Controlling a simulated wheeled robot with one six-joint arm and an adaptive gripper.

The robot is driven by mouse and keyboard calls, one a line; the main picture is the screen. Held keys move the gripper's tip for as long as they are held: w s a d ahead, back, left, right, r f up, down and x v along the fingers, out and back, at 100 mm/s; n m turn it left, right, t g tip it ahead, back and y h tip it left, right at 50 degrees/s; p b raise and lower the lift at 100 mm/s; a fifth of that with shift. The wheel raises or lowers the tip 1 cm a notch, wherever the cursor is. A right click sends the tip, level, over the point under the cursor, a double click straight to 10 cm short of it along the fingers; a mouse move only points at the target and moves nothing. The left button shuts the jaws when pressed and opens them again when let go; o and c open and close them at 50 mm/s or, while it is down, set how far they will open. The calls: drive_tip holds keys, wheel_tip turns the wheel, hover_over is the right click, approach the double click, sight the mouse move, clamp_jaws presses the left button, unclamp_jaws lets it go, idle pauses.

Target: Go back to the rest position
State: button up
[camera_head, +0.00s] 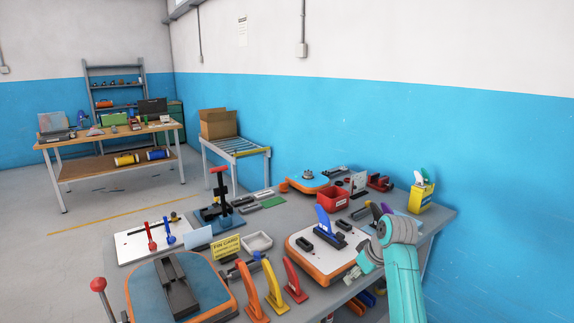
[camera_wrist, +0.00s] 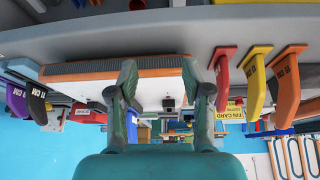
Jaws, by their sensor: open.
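My gripper (camera_wrist: 160,78) is in the wrist view with its two teal fingers spread apart and nothing between them. In the head view my gripper (camera_head: 358,268) shows small and partly hidden behind my teal arm, low above the right part of the grey bench. In the wrist view the board (camera_wrist: 95,72) lies beyond the fingers. I cannot tell whether the fingers touch anything.
Red (camera_head: 294,280), yellow (camera_head: 273,290) and orange (camera_head: 251,292) upright handles stand left of the board. A blue board (camera_head: 205,286) is at front left. A red bin (camera_head: 333,199) and yellow box (camera_head: 420,197) stand at the back. A blue wall borders the bench; floor is free at left.

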drive_tip(key=s+a+f+m+t+h, duration=0.1)
drive_tip(key=s+f+m+t, duration=0.1)
drive_tip(key=s+f, duration=0.9)
drive_tip(key=s+a+f+m+t, duration=0.1)
drive_tip(key=s+f+t, duration=0.1)
drive_tip(key=s+f, duration=0.9)
drive_tip(key=s+f+m+t, duration=0.1)
drive_tip(key=s+f, duration=0.5)
drive_tip(key=s, duration=0.1)
drive_tip(key=s+r+m+t+h, duration=0.1)
drive_tip(key=s+r, duration=0.1)
drive_tip(key=s, duration=0.7)
drive_tip(key=s+r+m+t, duration=0.1)
drive_tip(key=s+r+t, duration=0.15)
drive_tip(key=s, duration=0.75)
drive_tip(key=s+r+t, duration=0.2)
drive_tip(key=s+r, duration=1.3)
drive_tip(key=r, duration=0.1)
drive_tip(key=shift+d+r+m, duration=0.25)
drive_tip(key=shift+r+m, duration=0.05)
drive_tip(key=shift+r, duration=0.05)
